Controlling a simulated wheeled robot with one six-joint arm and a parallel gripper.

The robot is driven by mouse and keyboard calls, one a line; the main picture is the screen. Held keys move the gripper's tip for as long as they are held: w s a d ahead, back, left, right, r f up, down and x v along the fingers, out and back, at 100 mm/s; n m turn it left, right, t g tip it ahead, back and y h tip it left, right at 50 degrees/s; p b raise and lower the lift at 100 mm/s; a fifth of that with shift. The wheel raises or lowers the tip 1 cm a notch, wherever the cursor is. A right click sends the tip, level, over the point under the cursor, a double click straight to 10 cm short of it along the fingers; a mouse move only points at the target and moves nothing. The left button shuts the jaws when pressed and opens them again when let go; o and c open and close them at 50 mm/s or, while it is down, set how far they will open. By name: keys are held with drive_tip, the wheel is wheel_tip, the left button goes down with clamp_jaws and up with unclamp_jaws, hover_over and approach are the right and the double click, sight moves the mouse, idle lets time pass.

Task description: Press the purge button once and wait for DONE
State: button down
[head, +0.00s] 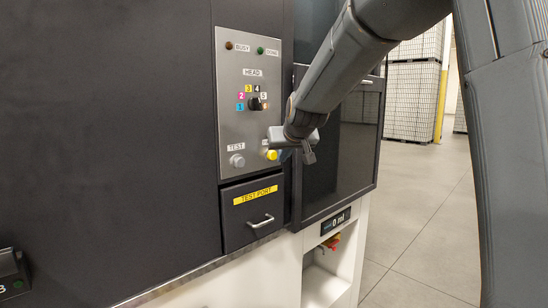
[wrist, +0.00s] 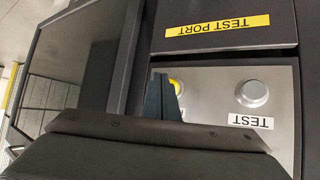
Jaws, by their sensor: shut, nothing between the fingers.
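The yellow button (head: 271,155) sits low on the grey control panel (head: 232,110), to the right of the silver TEST button (head: 237,160). Its label is mostly hidden behind my gripper (head: 286,154). My gripper is shut and empty, with its tips at the yellow button. In the wrist view the shut fingers (wrist: 162,85) cover most of the yellow button (wrist: 175,86); I cannot tell whether they touch it. The BUSY lamp (head: 229,45) looks dull amber and the DONE lamp (head: 261,51) dark green; neither clearly glows.
The HEAD knob (head: 256,104) is above the buttons. The TEST PORT drawer (head: 252,211) with its handle is below, shut. A dark glass door (head: 343,150) stands close on the right. A small display (head: 336,222) reads 0 ml. Open floor (head: 430,220) lies to the right.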

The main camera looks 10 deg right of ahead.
drive_tip(key=shift+w+a, duration=0.1)
drive_tip(key=shift+w+a+p, duration=0.15)
drive_tip(key=shift+w+p, duration=0.1)
drive_tip(key=shift+p, duration=0.15)
drive_tip(key=shift+w+a+p, duration=0.5)
drive_tip(key=shift+w+p, duration=0.25)
drive_tip(key=shift+p, duration=0.05)
idle(1.1)
drive_tip(key=shift+s+d+b, duration=0.2)
drive_tip(key=shift+s+d, duration=0.15)
drive_tip(key=shift+s, duration=0.2)
drive_tip(key=shift+s+d+b, duration=0.2)
drive_tip(key=shift+s+d, duration=0.15)
drive_tip(key=shift+s, duration=0.2)
drive_tip(key=shift+s+d+b, duration=0.7)
drive_tip(key=shift+s+b, duration=0.35)
drive_tip(key=shift+b, duration=0.45)
drive_tip(key=shift+s+d+b, duration=0.7)
drive_tip(key=shift+s+b, duration=0.35)
drive_tip(key=shift+b, duration=0.45)
